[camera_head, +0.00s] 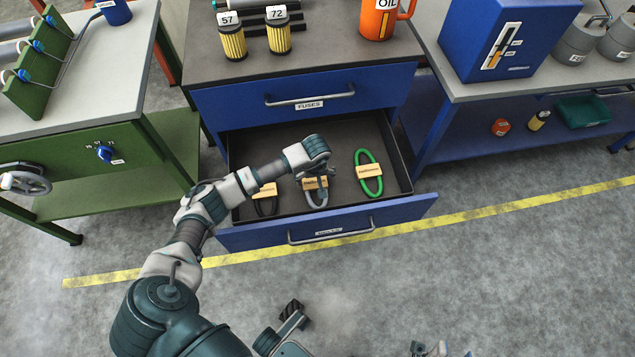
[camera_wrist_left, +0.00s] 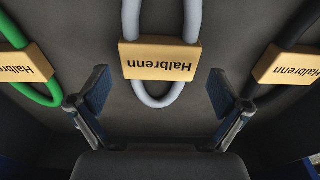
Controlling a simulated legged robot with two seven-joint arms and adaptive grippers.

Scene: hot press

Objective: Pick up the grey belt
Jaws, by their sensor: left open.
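The grey belt (camera_head: 316,196) lies in the open lower drawer, with a tan label (camera_head: 314,183) around its middle. My left gripper (camera_head: 321,180) is above it in the head view and partly covers its far end. In the left wrist view the grey belt (camera_wrist_left: 160,97) passes between the fingertips of my open left gripper (camera_wrist_left: 158,90), one finger on each side with a gap. Its label reads "Halbrenn". Part of the belt's far end is cut off by the wrist view's edge. In the head view a dark gripper (camera_head: 291,310) is at the bottom; I cannot tell its state.
A green belt (camera_head: 369,173) and a black belt (camera_head: 266,198) lie on either side of the grey one. The drawer front (camera_head: 330,222) and walls bound the space. The upper drawer (camera_head: 305,95) is shut above. Oil filters (camera_head: 232,42) and an orange oil can (camera_head: 378,20) stand on top.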

